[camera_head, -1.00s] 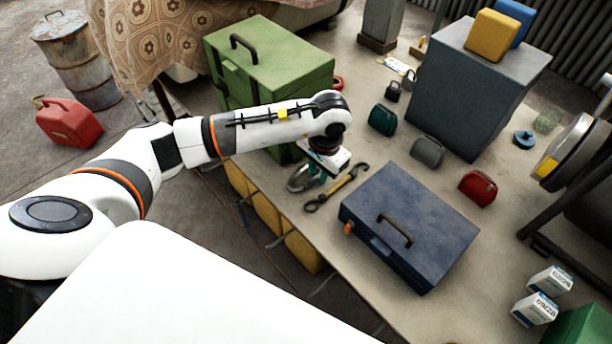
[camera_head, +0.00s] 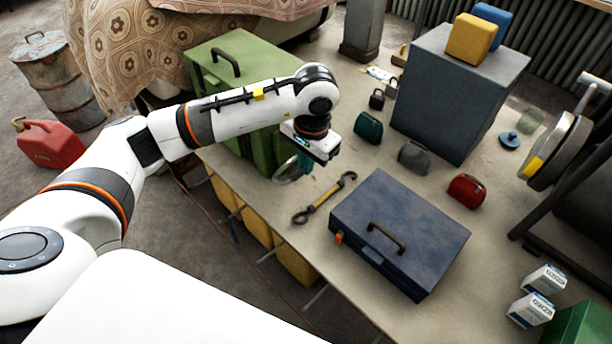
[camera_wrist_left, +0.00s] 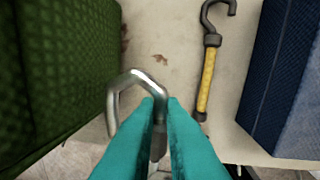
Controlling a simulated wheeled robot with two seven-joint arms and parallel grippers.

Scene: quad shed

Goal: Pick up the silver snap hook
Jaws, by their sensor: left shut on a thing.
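The silver snap hook (camera_wrist_left: 122,84) is a bent, shiny metal loop between my teal fingertips in the left wrist view. In the head view it shows as a pale loop (camera_head: 284,172) beside the fingers. My left gripper (camera_head: 304,165) is shut on it and holds it near the front edge of the table, between the green box and the yellow-handled hook tool. The teal fingers (camera_wrist_left: 160,105) cover part of the hook. My right gripper is in neither view.
The green box (camera_head: 262,62) stands close on the left. The yellow-handled hook tool (camera_head: 325,199) and the blue toolbox (camera_head: 410,225) lie to the right. Small bags, including a red one (camera_head: 466,190), stand farther back. Bare tabletop (camera_head: 345,155) lies between.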

